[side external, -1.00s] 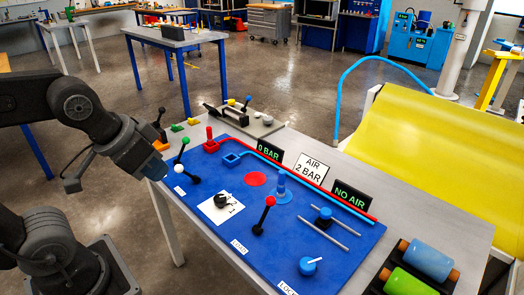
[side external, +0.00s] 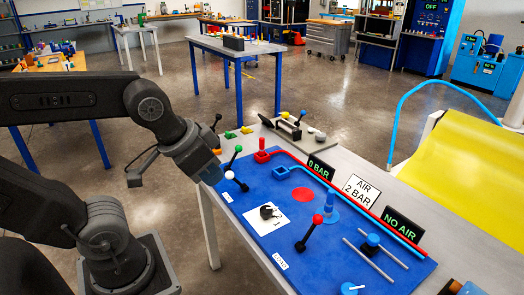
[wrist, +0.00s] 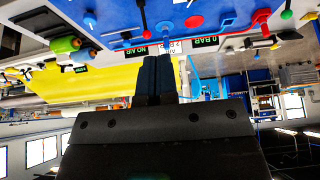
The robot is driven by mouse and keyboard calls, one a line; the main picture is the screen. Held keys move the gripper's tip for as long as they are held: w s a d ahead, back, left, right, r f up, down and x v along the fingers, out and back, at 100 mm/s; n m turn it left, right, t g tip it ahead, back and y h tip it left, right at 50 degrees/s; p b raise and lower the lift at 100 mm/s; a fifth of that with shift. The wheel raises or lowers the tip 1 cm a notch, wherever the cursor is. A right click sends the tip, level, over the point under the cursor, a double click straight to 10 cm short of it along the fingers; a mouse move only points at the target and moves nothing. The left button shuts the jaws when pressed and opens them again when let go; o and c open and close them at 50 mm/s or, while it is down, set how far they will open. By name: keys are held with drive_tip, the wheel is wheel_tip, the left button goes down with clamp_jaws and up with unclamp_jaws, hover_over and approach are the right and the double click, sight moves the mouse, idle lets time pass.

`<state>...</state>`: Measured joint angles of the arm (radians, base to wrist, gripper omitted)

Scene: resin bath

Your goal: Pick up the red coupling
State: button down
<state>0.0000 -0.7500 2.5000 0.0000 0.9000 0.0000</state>
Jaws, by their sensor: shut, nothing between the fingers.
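The red coupling (side external: 262,146) stands upright in a red square holder at the back left of the blue board (side external: 255,192). In the wrist view, which looks upside down, a red piece that seems to be the coupling (wrist: 261,17) shows at upper right. My gripper (side external: 213,176) hangs tilted at the board's left edge, to the left of and apart from the coupling. In the wrist view its fingers (wrist: 158,58) are together with nothing between them.
A red-knobbed lever (side external: 318,219), blue coupling (side external: 329,204) and black knob (side external: 267,212) stand farther right. Pressure signs (side external: 361,188) line the back edge. A red disc (side external: 303,194) lies flat.

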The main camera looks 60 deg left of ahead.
drive_tip(key=c, duration=0.9)
unclamp_jaws()
drive_tip(key=n+g+y, duration=0.3)
drive_tip(key=n+y, duration=0.1)
drive_tip(key=n, duration=0.7)
hover_over(262, 141)
drive_tip(key=s+d, duration=0.3)
drive_tip(key=d, duration=0.1)
wheel_tip(262, 141, down, 8)
drive_tip(key=x, duration=0.9)
drive_tip(key=shift+w+a, duration=0.25)
drive_tip(key=shift+a, duration=0.05)
drive_tip(key=shift+d+x, duration=0.2)
drive_tip(key=shift+x, duration=1.3)
drive_tip(key=shift+d+x, duration=0.2)
drive_tip(key=shift+x, duration=1.3)
